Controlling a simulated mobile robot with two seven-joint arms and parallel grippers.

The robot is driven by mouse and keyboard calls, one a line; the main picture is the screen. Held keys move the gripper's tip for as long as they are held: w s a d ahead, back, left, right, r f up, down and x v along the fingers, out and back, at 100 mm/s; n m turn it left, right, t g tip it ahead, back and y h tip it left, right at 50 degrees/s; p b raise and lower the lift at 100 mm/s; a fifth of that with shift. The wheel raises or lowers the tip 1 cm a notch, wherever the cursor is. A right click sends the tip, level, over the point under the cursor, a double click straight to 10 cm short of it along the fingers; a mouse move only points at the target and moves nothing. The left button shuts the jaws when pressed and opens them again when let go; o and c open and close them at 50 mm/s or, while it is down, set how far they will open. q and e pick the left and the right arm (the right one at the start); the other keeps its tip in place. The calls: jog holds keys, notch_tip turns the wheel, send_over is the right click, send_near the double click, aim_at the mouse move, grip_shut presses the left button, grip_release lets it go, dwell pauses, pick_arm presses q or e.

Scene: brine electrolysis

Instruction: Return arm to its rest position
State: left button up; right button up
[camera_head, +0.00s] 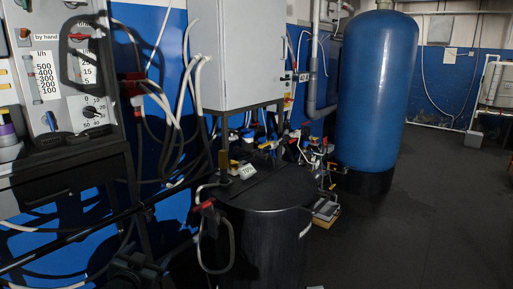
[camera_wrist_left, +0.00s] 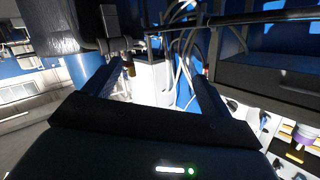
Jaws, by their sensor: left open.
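My left gripper (camera_wrist_left: 153,80) shows in the left wrist view as two dark fingers set wide apart. It is open, with nothing held between the fingers. In the head view dark parts that look like my left gripper (camera_head: 138,266) show low at the left, in front of the panel stand; the dark surroundings hide its outline. My right gripper is in neither view.
A control panel (camera_head: 70,75) with dials stands at the left. A grey cabinet (camera_head: 235,50) hangs above a black lidded tank (camera_head: 265,235). A tall blue tank (camera_head: 378,90) stands behind. Cables and pipes run between them. The floor (camera_head: 430,210) at the right is clear.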

pick_arm(q)
jog(key=s+d+f+g+h, duration=0.1)
jog(key=s+d+f, duration=0.3)
jog(key=s, duration=0.3)
jog(key=s+d+f+g+h, duration=0.1)
jog(key=s+d+f, duration=0.3)
jog(key=s+f, duration=0.2)
jog(key=shift+s+f, duration=0.4)
jog(key=shift+s, duration=0.45)
jog(key=s+d+f+g, duration=0.1)
jog(key=s+d, duration=0.1)
jog(key=s, duration=0.3)
jog(key=s+d+f+g+h, duration=0.1)
jog(key=s+d, duration=0.1)
jog(key=s, duration=0.4)
jog(key=s+d+f, duration=0.1)
jog(key=s+d, duration=0.1)
jog(key=s, duration=0.4)
jog(key=shift+d+f+n+g, duration=0.15)
jog(key=shift+d+n+g, duration=0.15)
jog(key=shift+g, duration=0.1)
